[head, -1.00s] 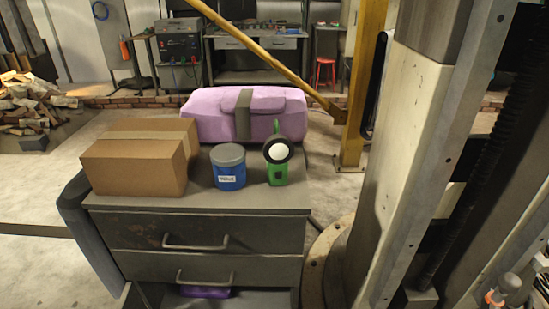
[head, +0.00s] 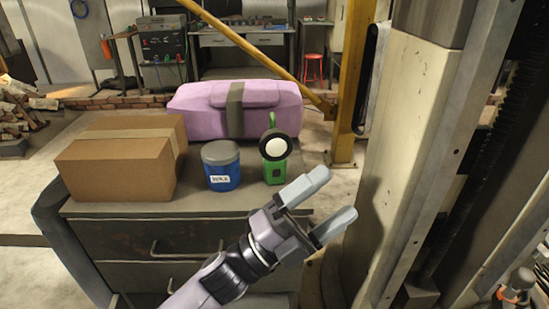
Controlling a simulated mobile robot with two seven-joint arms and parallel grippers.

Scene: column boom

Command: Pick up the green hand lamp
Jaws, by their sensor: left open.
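The green hand lamp (head: 275,172) stands upright on the dark cabinet top, with a round black-rimmed white lens and a green handle above. It is at the right end of the top, just right of the blue tub. My left gripper (head: 331,200) is in front of the lamp and to its right, near the cabinet's front right corner. Its two pale fingers are spread apart with nothing between them. It does not appear to touch the lamp. My right gripper is not in view.
A blue tub with a grey lid (head: 222,168) stands close left of the lamp. A cardboard box (head: 115,165) is at the left, and a pink case (head: 200,110) lies behind. The cabinet (head: 130,237) has drawers. A thick pale column (head: 415,140) rises at the right.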

